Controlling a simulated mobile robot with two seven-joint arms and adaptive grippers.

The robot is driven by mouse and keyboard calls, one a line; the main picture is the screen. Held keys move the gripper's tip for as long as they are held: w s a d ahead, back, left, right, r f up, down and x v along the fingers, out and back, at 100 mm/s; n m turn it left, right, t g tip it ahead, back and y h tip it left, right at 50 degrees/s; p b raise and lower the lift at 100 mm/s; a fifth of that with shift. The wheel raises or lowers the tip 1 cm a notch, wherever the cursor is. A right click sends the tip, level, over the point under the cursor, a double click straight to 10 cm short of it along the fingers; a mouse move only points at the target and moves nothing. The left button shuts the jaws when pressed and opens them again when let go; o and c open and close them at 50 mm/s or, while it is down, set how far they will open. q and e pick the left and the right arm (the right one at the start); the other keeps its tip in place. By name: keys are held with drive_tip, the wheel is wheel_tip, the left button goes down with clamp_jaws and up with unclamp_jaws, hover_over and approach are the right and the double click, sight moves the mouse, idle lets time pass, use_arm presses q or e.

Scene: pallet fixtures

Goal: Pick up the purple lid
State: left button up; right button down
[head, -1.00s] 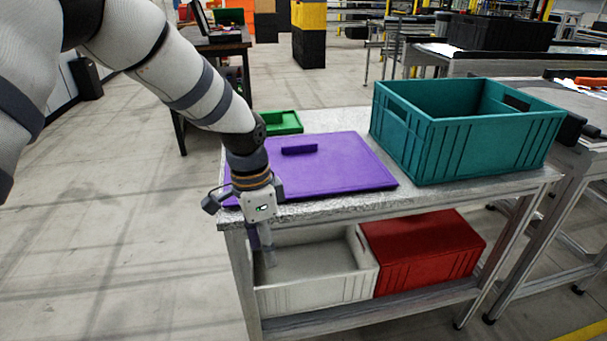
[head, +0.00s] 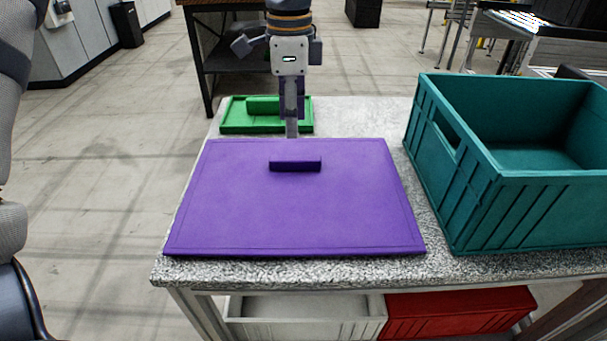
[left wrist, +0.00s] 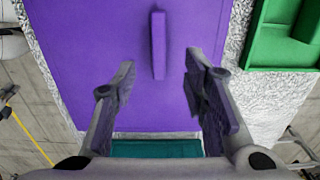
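The purple lid (head: 290,215) lies flat on the grey speckled table, with a raised bar handle (head: 295,164) near its far edge. My left gripper (head: 291,128) points down above the table by the lid's far side, past the handle. In the left wrist view the lid (left wrist: 90,60) fills much of the picture, and its handle (left wrist: 158,45) stands ahead of the fingers, roughly in line with the gap between them. My left gripper (left wrist: 160,78) is open and empty, its two fingers apart. My right gripper is not in view.
A teal crate (head: 545,210) stands on the table (head: 350,115) to the right of the lid. A small green lid or tray (head: 240,122) lies behind the purple lid. A white bin (head: 300,308) and a red bin (head: 460,312) sit on the shelf below.

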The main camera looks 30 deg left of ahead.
sight(295, 158)
use_arm(q)
drive_tip(key=f, duration=0.8)
drive_tip(key=shift+d+f, duration=0.2)
drive_tip(key=shift+f, duration=0.1)
clamp_jaws()
